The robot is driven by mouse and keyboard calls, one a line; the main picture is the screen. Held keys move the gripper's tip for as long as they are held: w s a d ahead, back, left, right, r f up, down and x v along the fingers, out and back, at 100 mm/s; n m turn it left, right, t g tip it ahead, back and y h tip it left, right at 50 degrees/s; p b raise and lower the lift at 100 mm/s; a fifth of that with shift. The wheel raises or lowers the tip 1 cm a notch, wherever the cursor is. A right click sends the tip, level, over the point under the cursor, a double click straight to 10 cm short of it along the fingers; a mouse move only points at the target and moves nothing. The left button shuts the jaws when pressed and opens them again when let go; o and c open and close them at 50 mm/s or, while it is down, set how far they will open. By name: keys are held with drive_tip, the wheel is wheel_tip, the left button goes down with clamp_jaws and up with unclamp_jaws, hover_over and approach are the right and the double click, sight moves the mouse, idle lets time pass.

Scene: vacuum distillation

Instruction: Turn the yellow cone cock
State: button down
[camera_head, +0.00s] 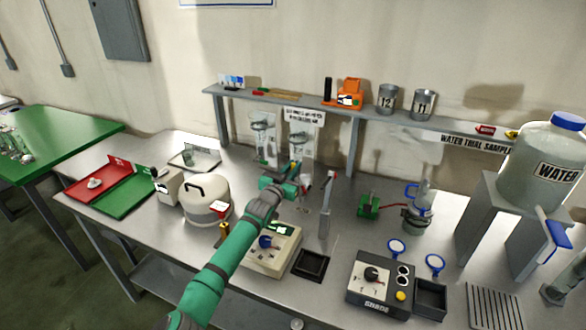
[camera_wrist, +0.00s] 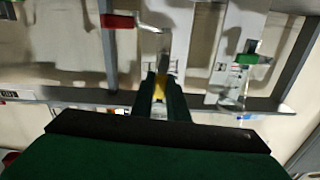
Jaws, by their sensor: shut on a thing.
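The yellow cone cock (camera_wrist: 159,91) shows as a small yellow patch between my fingertips in the wrist view. My gripper (camera_wrist: 161,80) is shut on it, and the fingers cover most of it. In the head view my gripper (camera_head: 295,169) is in front of the lower part of the right glass apparatus (camera_head: 299,136), which is mounted on a pale upright panel. The cock itself cannot be made out there, as my gripper hides it. A second glass apparatus (camera_head: 261,134) stands to the left.
A grey shelf (camera_head: 300,104) runs behind the apparatus. An upright grey stand (camera_head: 326,208) is close on the right. A black control box (camera_head: 380,283) is farther right.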

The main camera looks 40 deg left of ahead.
drive_tip(key=c, duration=1.7)
unclamp_jaws()
drive_tip(key=shift+f, duration=0.1)
drive_tip(key=shift+v, duration=3.8)
